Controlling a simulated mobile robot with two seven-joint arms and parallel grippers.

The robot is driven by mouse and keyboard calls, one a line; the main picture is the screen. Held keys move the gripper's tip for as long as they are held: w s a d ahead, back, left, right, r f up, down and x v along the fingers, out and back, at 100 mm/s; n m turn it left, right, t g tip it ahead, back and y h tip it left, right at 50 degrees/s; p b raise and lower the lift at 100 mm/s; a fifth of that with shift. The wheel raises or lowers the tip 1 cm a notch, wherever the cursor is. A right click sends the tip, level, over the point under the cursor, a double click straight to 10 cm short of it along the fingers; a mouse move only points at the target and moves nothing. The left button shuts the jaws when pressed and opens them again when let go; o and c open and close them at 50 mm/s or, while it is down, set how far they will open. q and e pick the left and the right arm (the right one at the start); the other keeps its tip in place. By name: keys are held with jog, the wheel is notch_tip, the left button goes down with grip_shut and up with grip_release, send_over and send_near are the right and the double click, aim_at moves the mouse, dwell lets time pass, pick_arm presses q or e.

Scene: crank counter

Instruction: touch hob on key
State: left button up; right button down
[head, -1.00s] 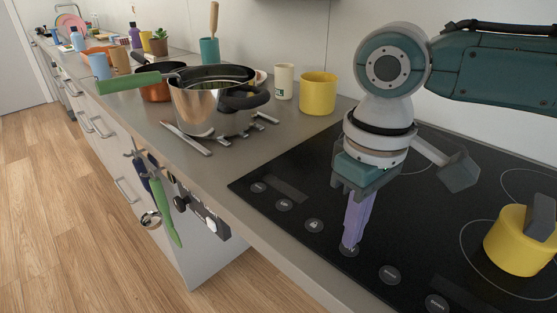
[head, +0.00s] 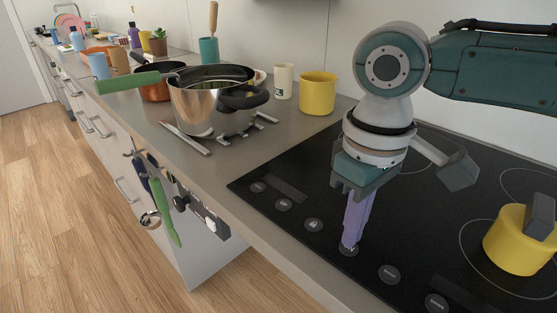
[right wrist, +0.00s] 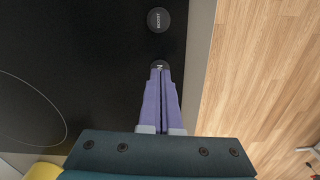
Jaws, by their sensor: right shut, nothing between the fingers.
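The black hob (head: 300,187) has a row of round grey touch keys along its front edge. My right gripper (head: 348,246) points down with its purple fingers shut and empty. Its tips are at the key (head: 349,251) just right of the lock key (head: 314,225). In the right wrist view the tips (right wrist: 160,68) cover part of this key (right wrist: 160,63); a letter N shows on it, and the rest of its label is hidden. I cannot tell whether the tips touch the glass or hover just above. My left gripper is not in view.
The BOOST key (right wrist: 158,20) is beside the fingertips' key. A yellow pot (head: 515,244) stands on the hob at right. A steel pot (head: 207,108), a yellow container (head: 318,93) and a white cup (head: 284,81) stand on the counter left of the hob. Utensils hang on the front.

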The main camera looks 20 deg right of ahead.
jog(key=shift+f+b, duration=0.3)
jog(key=shift+f, duration=0.35)
jog(key=shift+r, duration=0.1)
notch_tip(320, 180, up, 5)
jog(key=p, duration=0.6)
dwell(0.6)
